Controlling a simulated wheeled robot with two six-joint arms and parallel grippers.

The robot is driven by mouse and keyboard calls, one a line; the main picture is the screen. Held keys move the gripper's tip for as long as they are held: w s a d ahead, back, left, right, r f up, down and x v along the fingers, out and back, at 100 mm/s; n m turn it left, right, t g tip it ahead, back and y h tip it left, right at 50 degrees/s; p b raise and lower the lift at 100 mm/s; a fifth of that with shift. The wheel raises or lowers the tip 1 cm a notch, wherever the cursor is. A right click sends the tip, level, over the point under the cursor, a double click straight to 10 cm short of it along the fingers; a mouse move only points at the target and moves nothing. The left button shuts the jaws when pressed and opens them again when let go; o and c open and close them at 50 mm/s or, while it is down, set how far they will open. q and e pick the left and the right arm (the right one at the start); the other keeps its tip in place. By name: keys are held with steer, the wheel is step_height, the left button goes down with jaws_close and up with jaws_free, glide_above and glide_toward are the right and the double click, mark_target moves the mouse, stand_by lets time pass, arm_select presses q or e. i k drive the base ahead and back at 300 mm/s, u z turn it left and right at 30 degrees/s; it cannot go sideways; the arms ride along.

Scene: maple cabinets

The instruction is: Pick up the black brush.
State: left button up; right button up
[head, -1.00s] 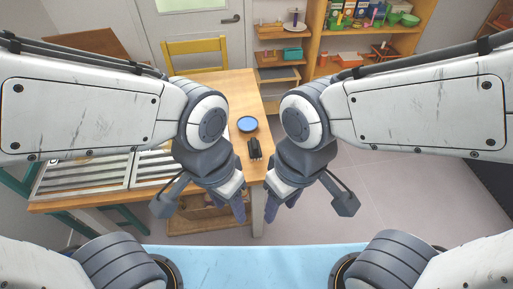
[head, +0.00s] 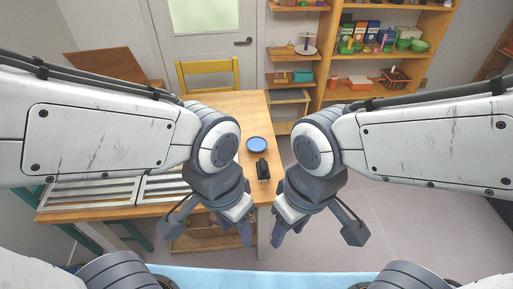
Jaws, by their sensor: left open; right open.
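A small black object (head: 263,169), which looks like the black brush, lies on the wooden table (head: 251,109) near its right edge. It is just in front of a blue round dish (head: 257,145). My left gripper (head: 247,236) hangs in front of the table, to the lower left of the black object, and is open and empty. My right gripper (head: 277,237) hangs to its lower right, past the table's right edge, and is open and empty. Neither gripper touches the black object. Its fine detail is too small to tell.
A yellow chair (head: 208,70) stands behind the table. White slatted racks (head: 95,194) lie on the table's left part. Wooden shelves (head: 385,70) with boxes, green bowls and a basket stand at the back right. The floor (head: 400,225) to the right is clear.

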mark_target(263, 172)
steer(key=k, duration=0.45)
steer(key=u, duration=0.85)
steer(key=i, duration=0.85)
steer(key=z, duration=1.7)
